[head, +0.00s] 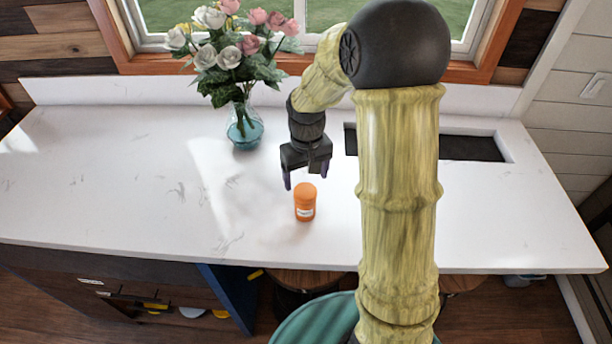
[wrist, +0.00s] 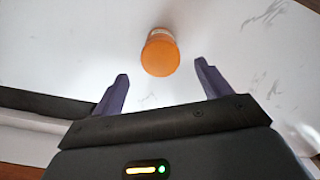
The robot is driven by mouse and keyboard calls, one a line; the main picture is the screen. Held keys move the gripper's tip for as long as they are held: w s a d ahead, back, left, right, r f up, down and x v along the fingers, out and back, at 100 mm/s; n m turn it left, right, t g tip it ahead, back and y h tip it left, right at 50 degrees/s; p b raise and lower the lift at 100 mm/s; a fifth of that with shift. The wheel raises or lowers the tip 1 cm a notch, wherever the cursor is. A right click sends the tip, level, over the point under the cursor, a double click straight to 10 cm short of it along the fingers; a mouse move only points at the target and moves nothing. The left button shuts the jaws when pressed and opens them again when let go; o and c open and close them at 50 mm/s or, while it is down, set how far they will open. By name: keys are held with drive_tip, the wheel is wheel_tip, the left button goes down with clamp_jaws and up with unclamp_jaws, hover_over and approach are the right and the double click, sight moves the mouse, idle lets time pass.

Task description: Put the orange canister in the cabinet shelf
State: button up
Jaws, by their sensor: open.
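The orange canister (head: 305,203) stands upright on the white countertop (head: 110,190), near its front edge, with a pale label on its side. In the wrist view the canister (wrist: 160,54) shows from above, just beyond the fingertips and between their lines. My gripper (head: 305,182) is open and empty, pointing down above and slightly behind the canister. Its two purple fingers also show in the wrist view (wrist: 160,70), apart from the canister. A dark cabinet (head: 100,293) with an open front and a few small things inside shows under the counter at lower left; I cannot tell whether it is the task's shelf.
A glass vase (head: 245,128) of roses stands behind and left of the canister. A dark sink recess (head: 470,147) lies at the right, partly behind my arm. Stools (head: 305,280) stand below the counter's front edge. The counter's left side is clear.

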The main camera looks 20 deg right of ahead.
drive_tip(key=shift+r, duration=0.35)
drive_tip(key=shift+w, duration=0.1)
drive_tip(key=shift+s+r, duration=0.1)
drive_tip(key=shift+s, duration=0.25)
drive_tip(key=s+r+m+t, duration=0.1)
drive_tip(key=s+t, duration=0.1)
drive_tip(key=s, duration=1)
drive_tip(key=shift+s+d+r+m+t, duration=0.3)
drive_tip(key=shift+d+r+m, duration=0.1)
drive_tip(key=shift+d, duration=0.05)
